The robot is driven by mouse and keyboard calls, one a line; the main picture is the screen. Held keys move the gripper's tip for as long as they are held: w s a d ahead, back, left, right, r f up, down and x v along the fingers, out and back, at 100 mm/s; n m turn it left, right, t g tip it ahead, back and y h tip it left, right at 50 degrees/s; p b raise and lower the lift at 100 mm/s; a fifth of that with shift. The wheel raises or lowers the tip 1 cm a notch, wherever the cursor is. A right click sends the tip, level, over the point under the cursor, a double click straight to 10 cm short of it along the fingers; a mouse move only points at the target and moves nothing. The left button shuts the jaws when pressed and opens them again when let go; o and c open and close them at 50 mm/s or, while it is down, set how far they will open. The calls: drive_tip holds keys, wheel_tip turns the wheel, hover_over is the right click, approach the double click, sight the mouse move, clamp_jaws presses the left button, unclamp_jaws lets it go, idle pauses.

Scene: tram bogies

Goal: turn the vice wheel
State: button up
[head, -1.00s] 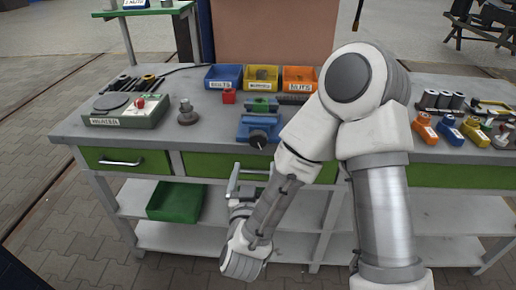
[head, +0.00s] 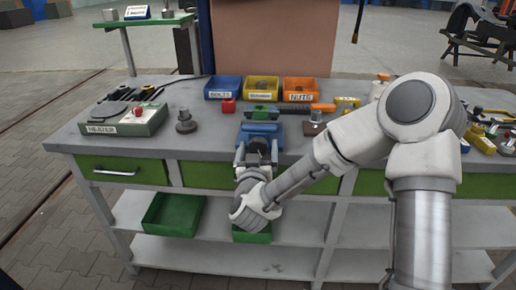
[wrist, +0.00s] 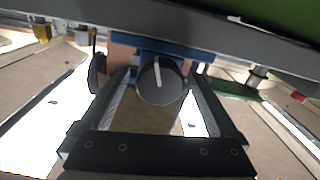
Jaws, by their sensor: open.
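The blue vice (head: 262,131) sits at the front edge of the workbench (head: 213,146). Its wheel, a dark round disc with a white line, shows in the wrist view (wrist: 161,83); the line is near upright, its top leaning slightly left. My gripper (head: 256,153) is open in front of the vice, below the bench top's level at the front edge. In the wrist view the wheel lies between my two fingers, with a gap visible at the right finger. I cannot tell whether the left finger touches it. In the head view my gripper largely hides the wheel.
Blue, yellow and orange bins (head: 300,90) stand behind the vice. A heater box (head: 130,121) and a grey metal part (head: 186,122) are to its left. A green drawer front (head: 122,170) and shelf bins (head: 173,214) are below. Several tools lie to the right.

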drive_tip(key=shift+w, duration=0.15)
drive_tip(key=shift+c, duration=0.2)
drive_tip(key=c, duration=1.3)
drive_tip(key=shift+c, duration=0.2)
drive_tip(key=shift+m+b, duration=0.3)
drive_tip(key=shift+b, duration=0.15)
drive_tip(key=shift+f+m+b, duration=0.1)
drive_tip(key=shift+m+b, duration=0.7)
drive_tip(key=shift+b, duration=0.2)
drive_tip(key=m+b, duration=0.3)
drive_tip(key=shift+m, duration=0.4)
drive_tip(key=m+b, duration=0.3)
drive_tip(key=shift+m+b, duration=1.2)
drive_tip(key=shift+m, duration=0.1)
